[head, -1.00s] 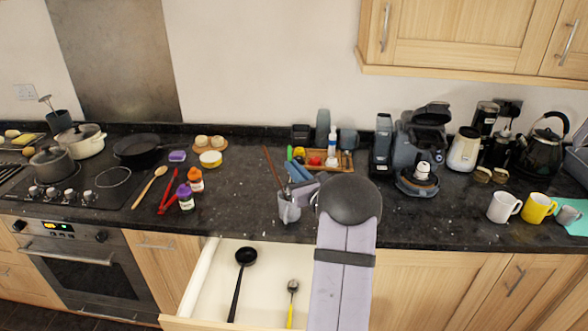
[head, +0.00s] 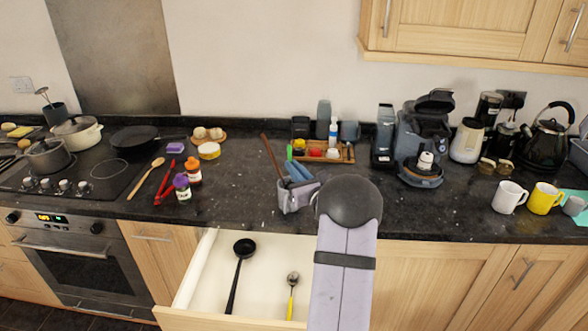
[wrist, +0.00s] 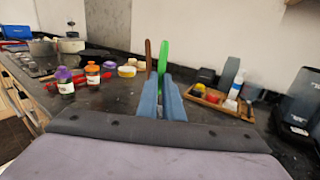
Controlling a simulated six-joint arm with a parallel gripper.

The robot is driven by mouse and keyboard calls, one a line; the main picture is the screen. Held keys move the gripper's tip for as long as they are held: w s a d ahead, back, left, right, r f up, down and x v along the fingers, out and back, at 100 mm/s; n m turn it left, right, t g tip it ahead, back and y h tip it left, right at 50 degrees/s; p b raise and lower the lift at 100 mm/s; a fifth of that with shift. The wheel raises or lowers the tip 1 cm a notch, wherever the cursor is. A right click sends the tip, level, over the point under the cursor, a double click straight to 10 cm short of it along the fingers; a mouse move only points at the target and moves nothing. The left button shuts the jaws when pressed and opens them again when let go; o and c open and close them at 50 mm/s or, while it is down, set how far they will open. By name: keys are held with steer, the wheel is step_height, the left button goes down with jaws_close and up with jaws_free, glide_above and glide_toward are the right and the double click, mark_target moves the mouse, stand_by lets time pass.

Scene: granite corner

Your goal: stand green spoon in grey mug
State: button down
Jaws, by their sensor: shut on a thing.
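The grey mug (head: 287,203) stands on the counter near its front edge in the head view, partly hidden by my gripper. A brown handle (head: 271,153) leans out of it to the upper left. My gripper (head: 297,172) is over the mug, its blue fingers shut on the green spoon. In the wrist view, the green handle (wrist: 163,58) rises between the fingertips, beside the brown handle (wrist: 148,52). The green tip also shows in the head view (head: 289,152). The spoon's lower end is hidden, so I cannot tell whether it is inside the mug.
An open drawer below holds a black ladle (head: 240,262) and a yellow-handled spoon (head: 292,285). A wooden tray (head: 345,157) of small items stands behind my gripper. Bottles (head: 182,188) stand left. White (head: 507,198) and yellow (head: 543,198) mugs and a greyish cup (head: 573,206) stand right.

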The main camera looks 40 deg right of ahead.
steer(key=c, duration=1.8)
jaws_free()
steer(key=shift+c, duration=0.2)
steer(key=shift+s, duration=0.1)
steer(key=b+v, duration=0.3)
steer(key=v, duration=0.4)
